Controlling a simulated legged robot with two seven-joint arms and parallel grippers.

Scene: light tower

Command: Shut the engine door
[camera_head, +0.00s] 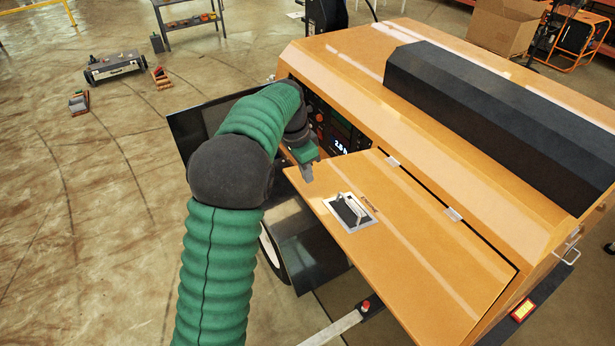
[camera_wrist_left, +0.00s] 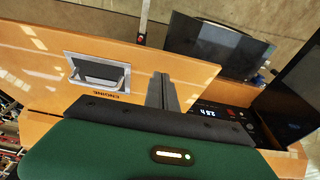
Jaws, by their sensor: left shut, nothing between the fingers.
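The engine door (camera_head: 425,257) is an orange panel hinged along its upper edge to the orange light tower housing (camera_head: 440,150). It stands raised and open, sticking out from the side. A silver recessed latch (camera_head: 350,212) with a handle sits near its free edge. The latch also shows in the left wrist view (camera_wrist_left: 97,75), on the door's orange face (camera_wrist_left: 45,55). My left gripper (camera_head: 308,172) is shut and empty, close to the door's left corner; its fingers show in the wrist view (camera_wrist_left: 163,92). I cannot tell whether it touches the door. My right gripper is not in view.
A control panel with a lit display (camera_head: 340,147) lies behind my left gripper. A dark panel (camera_head: 190,130) stands open left of it. A black fender (camera_head: 310,250) and a grey bar (camera_head: 340,325) sit below the door. The floor at left is mostly clear.

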